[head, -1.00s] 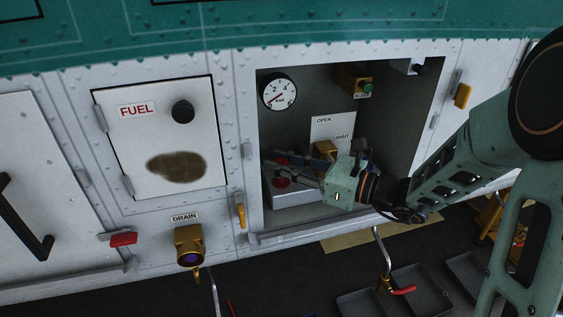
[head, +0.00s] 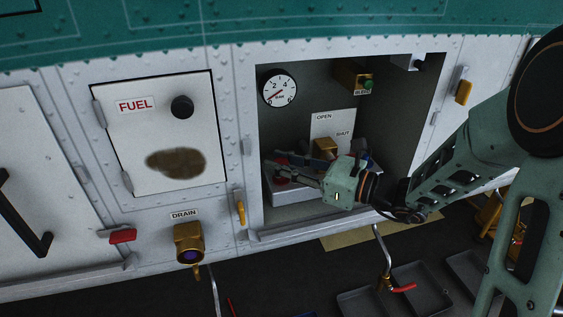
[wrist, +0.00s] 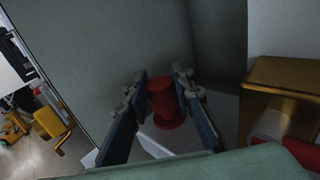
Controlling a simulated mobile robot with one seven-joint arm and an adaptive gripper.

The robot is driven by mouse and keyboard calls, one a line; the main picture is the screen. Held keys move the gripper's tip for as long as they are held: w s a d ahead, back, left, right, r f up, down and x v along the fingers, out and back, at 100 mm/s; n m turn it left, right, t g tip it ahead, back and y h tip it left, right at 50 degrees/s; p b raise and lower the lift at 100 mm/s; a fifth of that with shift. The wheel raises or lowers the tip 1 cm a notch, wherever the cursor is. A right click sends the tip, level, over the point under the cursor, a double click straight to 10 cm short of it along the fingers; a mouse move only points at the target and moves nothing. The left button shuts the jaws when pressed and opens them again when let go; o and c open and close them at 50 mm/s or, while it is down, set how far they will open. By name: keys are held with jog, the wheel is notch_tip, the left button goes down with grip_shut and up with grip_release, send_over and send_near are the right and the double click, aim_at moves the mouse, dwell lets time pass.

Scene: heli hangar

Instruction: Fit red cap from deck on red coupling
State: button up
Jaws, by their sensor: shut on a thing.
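My gripper (head: 287,167) reaches into the open bay from the right, at the bay's left side. Its fingers are shut on the red cap (wrist: 161,88), which shows between the fingertips in the wrist view. The red coupling (head: 281,182) stands on a grey block (head: 300,193) at the lower left of the bay, directly below the fingertips. In the wrist view a wider red base shows under the cap. Cap and coupling look in line, but I cannot tell whether the cap is fully down. The fingers hide part of both.
A pressure gauge (head: 279,90) is at the bay's upper left. A brass valve block (head: 325,148) sits close behind my gripper, by an OPEN/SHUT plate (head: 333,127). The fuel door (head: 160,137) and drain fitting (head: 189,243) are left of the bay. Grey trays (head: 420,280) lie below.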

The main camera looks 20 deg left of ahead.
jog(key=shift+f, duration=0.7)
dwell(1.5)
jog(key=o, duration=0.9)
